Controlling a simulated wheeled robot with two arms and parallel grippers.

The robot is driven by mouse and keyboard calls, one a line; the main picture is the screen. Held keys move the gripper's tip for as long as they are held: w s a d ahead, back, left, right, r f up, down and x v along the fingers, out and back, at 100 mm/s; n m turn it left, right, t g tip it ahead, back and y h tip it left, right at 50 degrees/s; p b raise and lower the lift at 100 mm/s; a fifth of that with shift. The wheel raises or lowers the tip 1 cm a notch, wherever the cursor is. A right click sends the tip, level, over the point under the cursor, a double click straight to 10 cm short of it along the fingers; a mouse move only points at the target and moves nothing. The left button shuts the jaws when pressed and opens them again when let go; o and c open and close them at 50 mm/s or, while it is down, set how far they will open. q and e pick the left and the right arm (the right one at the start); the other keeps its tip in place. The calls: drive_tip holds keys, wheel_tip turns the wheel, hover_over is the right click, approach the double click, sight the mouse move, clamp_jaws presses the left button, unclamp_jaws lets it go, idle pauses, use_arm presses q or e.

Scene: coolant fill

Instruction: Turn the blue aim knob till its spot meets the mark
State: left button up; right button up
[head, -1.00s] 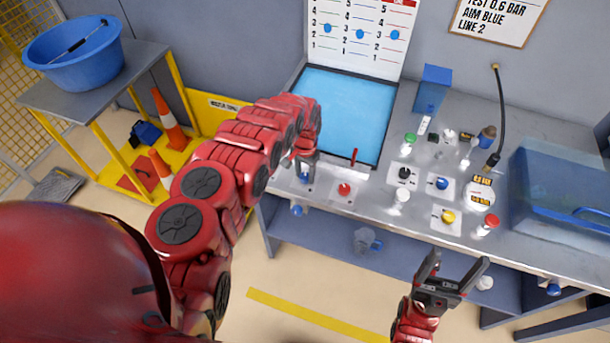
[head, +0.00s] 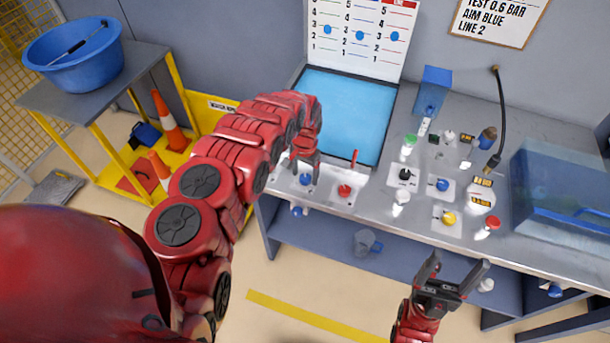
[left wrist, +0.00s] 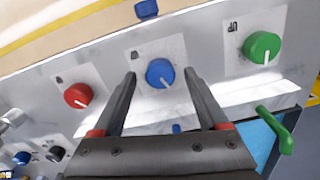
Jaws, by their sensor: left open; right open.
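The blue knob (head: 306,179) sits on a white plate near the bench's front edge; in the left wrist view the blue knob (left wrist: 159,72) shows a white pointer line facing down, towards my gripper's base. A small dark sign is at the plate's upper left; whether it is the mark, I cannot tell. My left gripper (head: 304,160) is open, just behind the knob in the head view. In the left wrist view its two fingers stand either side of the knob, apart from it. My right gripper (head: 459,266) is open and empty in front of the bench.
A red knob (left wrist: 78,95) and a green knob (left wrist: 261,47) flank the blue one. A green lever (left wrist: 275,128) and a red lever (head: 354,159) stand close by. Bottles and more knobs crowd the bench's right; a clear blue bin (head: 565,190) is at the far right.

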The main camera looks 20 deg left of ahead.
use_arm(q)
wheel_tip(320, 180, up, 8)
drive_tip(key=b, duration=0.3)
wheel_tip(320, 180, up, 9)
drive_tip(key=p, duration=0.9)
hover_over(305, 177)
drive_tip(key=shift+f, duration=0.2)
